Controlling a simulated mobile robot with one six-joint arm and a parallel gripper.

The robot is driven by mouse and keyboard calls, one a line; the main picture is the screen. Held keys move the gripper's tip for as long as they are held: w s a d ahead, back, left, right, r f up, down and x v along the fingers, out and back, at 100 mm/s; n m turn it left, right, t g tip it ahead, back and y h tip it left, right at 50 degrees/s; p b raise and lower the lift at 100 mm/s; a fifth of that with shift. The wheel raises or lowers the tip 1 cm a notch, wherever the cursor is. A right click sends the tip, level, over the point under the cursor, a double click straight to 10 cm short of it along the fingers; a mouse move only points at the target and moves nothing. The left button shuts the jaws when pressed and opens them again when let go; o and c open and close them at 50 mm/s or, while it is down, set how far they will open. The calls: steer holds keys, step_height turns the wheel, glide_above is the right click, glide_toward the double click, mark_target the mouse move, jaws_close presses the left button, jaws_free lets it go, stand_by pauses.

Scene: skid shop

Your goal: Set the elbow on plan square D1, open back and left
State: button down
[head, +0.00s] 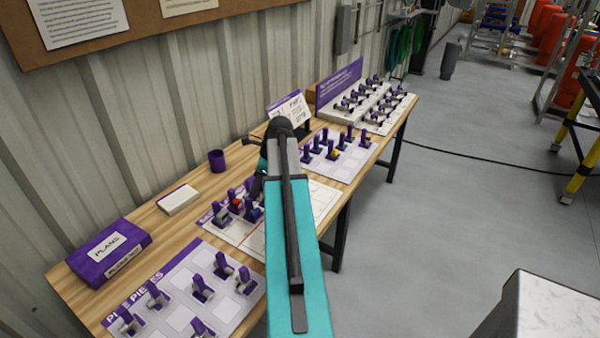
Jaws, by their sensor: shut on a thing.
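The plan sheet (321,199), white with thin red lines, lies mid-bench, partly behind my raised arm. Several purple-handled pipe pieces (222,213) crowd its left part, with red and blue bits among them. My gripper (259,186) hangs just left of my forearm, over or near that cluster. Only a small dark part of it shows; it is shut on a pipe piece. The fingertips and most of the held piece are hidden or too small to make out. I cannot pick out the elbow, its openings, or square D1.
A "pipe pieces" sheet (180,320) with several purple-handled pieces lies in front. A purple plans box (109,252), a white pad (178,200) and a purple cup (217,161) stand along the wall. Another mat (345,168) and white racks (352,115) with pieces fill the far end.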

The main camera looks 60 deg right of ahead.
steer(key=s+d+r+m+h+p, duration=0.1)
steer(key=s+d+m, duration=0.4)
steer(key=s+d, duration=0.5)
steer(key=shift+s+d+r+m+t+h+p, duration=0.2)
steer(key=shift+s+r+m+t+h+p, duration=0.15)
steer(key=shift+s+h+p, duration=0.15)
steer(key=shift+f, duration=0.15)
steer(key=shift+f+b, duration=1.5)
steer(key=shift+f, duration=1.1)
steer(key=shift+w+p, duration=0.1)
steer(key=shift+p, duration=0.55)
steer(key=shift+f, duration=0.15)
steer(key=shift+f+b, duration=1.05)
steer(key=shift+f, duration=1.55)
steer(key=shift+f, duration=0.15)
